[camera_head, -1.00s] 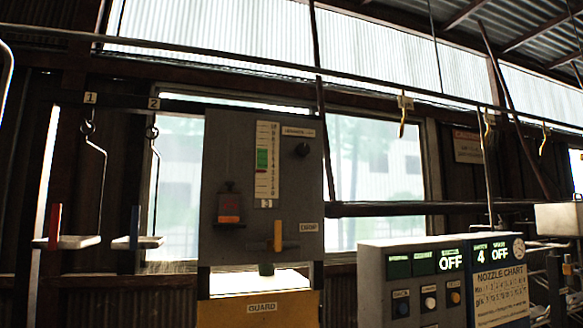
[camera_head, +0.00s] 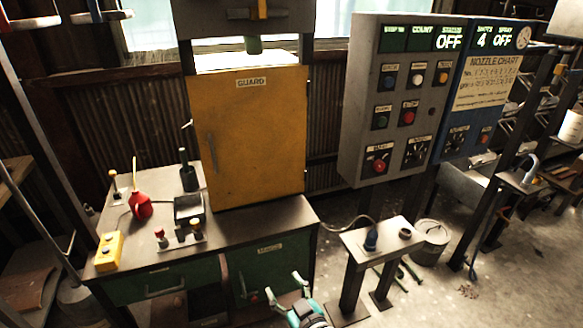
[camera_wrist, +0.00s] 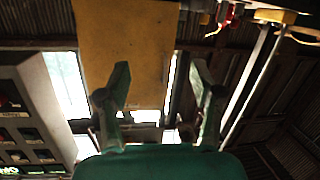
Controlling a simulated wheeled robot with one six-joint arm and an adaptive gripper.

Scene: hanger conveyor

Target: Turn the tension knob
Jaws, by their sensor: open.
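No knob that I can read as the tension knob shows now. Only the lower edge of the grey press panel (camera_head: 225,22) shows at the top of the head view, above the yellow guard (camera_head: 255,135). My gripper (camera_head: 284,284) is at the bottom of the head view, in front of the green bench drawers, with its teal fingers apart and empty. In the wrist view my gripper (camera_wrist: 158,66) also stands open, fingers pointing toward the yellow guard (camera_wrist: 125,40), with nothing between them. The wrist picture looks upside down.
A bench (camera_head: 255,215) carries a red oil can (camera_head: 139,205), a yellow button box (camera_head: 109,250) and small knobbed parts. A grey control box (camera_head: 350,110) with buttons and dials stands right, above a small stand (camera_head: 385,245). A bucket (camera_head: 431,240) sits on the floor.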

